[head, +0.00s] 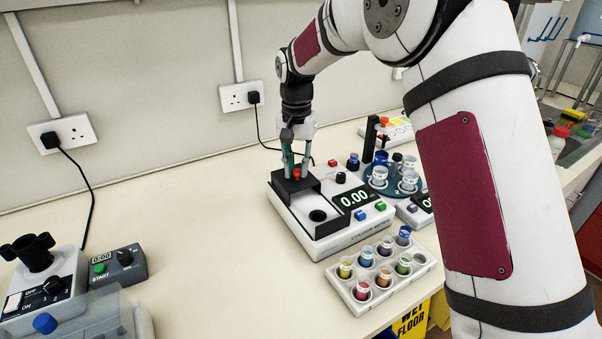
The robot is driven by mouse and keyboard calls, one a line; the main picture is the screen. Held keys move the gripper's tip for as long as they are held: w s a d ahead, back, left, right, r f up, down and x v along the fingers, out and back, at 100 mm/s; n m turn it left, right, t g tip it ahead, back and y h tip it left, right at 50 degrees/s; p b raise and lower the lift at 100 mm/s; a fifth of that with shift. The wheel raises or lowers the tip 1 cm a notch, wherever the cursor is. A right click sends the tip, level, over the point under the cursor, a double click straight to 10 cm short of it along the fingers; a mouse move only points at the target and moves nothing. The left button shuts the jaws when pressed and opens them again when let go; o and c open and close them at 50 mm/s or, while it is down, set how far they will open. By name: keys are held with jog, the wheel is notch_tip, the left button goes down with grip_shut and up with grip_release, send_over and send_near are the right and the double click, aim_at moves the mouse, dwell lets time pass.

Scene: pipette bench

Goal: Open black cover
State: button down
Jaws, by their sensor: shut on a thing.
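The black cover (293,189) sits at the back left on top of a white instrument (344,239) with a display reading 0.00. In front of the cover, a round dark well (318,215) is uncovered.
A white rack (349,296) of colourful vials stands in front of the instrument. A blue-green carousel (378,187) with cups is behind right. A timer (125,263) and another device (40,280) are at the left. The bench between is clear.

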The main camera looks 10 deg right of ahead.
aim_at(298, 171)
jog(key=c, duration=1.4)
grip_release()
notch_tip(298, 171, up, 12)
jog(key=shift+r, duration=0.1)
jog(key=shift+s, duration=0.1)
jog(key=s+d+r+n+t, duration=0.1)
jog(key=s+d+r, duration=0.3)
jog(key=s, duration=0.5)
jog(key=s+d+r+n+t, duration=0.1)
jog(key=s+d+r, duration=0.3)
jog(key=s, duration=0.6)
jog(key=s+d+f+n+t, duration=0.1)
jog(key=s+f, duration=0.1)
jog(key=s, duration=0.4)
jog(key=s+d+f, duration=0.2)
jog(key=s+f, duration=0.1)
jog(key=s, duration=0.3)
jog(key=s+d+f+n+t, duration=0.1)
jog(key=s+f, duration=0.2)
jog(key=s, duration=0.2)
jog(key=shift+s+d+n+t, duration=0.25)
jog(key=shift+s+n+t, duration=0.05)
jog(key=shift+s, duration=0.1)
